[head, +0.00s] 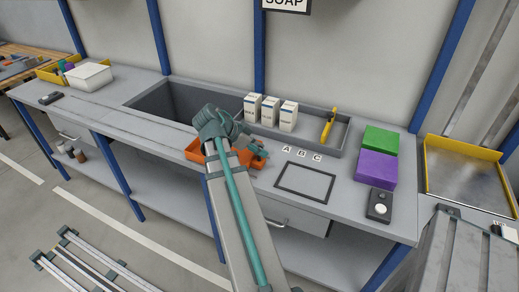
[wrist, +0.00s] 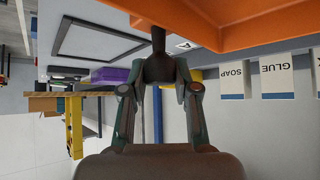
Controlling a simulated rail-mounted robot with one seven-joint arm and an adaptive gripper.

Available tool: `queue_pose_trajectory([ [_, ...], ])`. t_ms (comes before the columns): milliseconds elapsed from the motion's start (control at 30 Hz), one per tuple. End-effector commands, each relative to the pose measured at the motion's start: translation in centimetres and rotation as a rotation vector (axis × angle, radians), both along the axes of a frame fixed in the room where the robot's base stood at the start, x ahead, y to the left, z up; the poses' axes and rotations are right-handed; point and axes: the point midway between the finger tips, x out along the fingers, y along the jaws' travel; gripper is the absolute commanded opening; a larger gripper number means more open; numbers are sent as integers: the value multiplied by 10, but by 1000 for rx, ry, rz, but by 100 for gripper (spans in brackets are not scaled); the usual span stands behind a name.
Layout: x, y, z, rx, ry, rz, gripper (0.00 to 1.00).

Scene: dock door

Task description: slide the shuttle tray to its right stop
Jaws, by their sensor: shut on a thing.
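The shuttle tray appears to be the orange tray (head: 193,151) at the front middle of the bench, partly hidden behind my arm. In the wrist view its orange side (wrist: 235,22) fills the top, close to me. My gripper (wrist: 158,68) is shut on a dark upright knob or handle (wrist: 158,40) at the tray's edge. In the head view my gripper (head: 256,157) is at the right part of the tray. The tray's stops and most of its inside are hidden.
A grey bin (head: 343,133) behind holds white boxes (head: 270,110) and a yellow tool (head: 328,126). A dark-framed panel (head: 304,181) lies right of the tray, near A, B, C labels. Green (head: 381,140) and purple (head: 376,168) blocks stand farther right. An open recess (head: 175,100) is at left.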

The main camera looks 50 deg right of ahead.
Motion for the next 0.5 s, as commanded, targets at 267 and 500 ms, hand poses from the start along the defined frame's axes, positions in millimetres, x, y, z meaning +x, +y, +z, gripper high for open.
queue_pose_trajectory([
  [267, -5, 0, 1, -4, 9, -7, 40],
  [500, -3, 0, 0, -2, 6, -5, 56],
])
